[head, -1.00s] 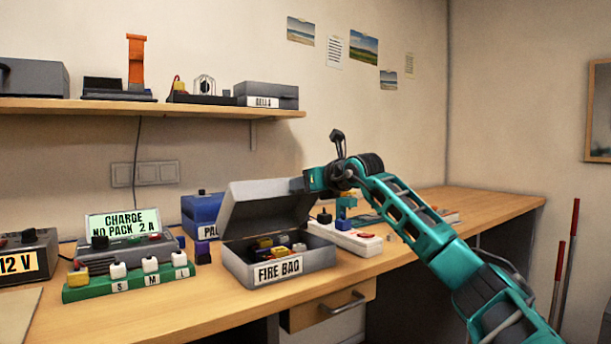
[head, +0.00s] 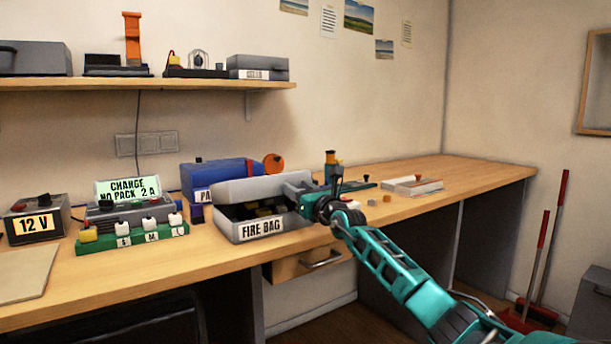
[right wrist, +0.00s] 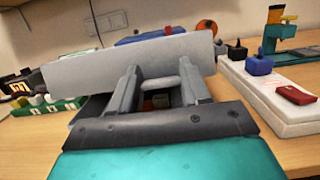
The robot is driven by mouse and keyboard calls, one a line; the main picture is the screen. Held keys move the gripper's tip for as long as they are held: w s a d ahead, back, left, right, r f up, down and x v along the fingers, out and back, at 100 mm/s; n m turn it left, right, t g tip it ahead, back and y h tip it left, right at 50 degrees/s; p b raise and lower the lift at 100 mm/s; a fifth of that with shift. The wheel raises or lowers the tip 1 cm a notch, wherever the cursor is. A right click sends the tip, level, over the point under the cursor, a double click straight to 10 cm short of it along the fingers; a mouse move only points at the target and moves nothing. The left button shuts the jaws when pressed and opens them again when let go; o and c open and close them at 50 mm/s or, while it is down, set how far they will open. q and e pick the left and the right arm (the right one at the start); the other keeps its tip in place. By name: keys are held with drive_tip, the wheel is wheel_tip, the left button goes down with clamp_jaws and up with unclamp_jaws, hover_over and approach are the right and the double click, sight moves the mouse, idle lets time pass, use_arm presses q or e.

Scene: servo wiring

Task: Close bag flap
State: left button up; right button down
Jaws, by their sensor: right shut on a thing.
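The grey fire bag (head: 240,232) stands on the bench, with a white FIRE BAG label on its front. My right gripper (head: 300,187) is at the right side of the flap. In the right wrist view the flap (right wrist: 130,63) lies across the far ends of the fingers of my right gripper (right wrist: 158,78), which is shut on it. The exact contact is partly hidden. My left gripper is not in view.
A green block with several switches (head: 130,240) and a 12 V box (head: 35,222) stand to the left. A blue box (head: 220,175) is behind the bag. A white charger-like box (head: 415,186) lies to the right. The far right bench is clear.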

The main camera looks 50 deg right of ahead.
wheel_tip(320, 180, down, 4)
drive_tip(key=shift+s+a+r, duration=0.1)
drive_tip(key=shift+s+a, duration=0.05)
drive_tip(key=shift+f, duration=0.35)
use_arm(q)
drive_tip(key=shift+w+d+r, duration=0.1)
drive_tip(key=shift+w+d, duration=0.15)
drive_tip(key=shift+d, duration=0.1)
use_arm(e)
drive_tip(key=shift+r, duration=0.1)
drive_tip(key=c, duration=0.9)
unclamp_jaws()
drive_tip(key=o, duration=0.4)
drive_tip(key=shift+r, duration=0.2)
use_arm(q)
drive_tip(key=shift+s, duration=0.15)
use_arm(e)
drive_tip(key=shift+r, duration=0.1)
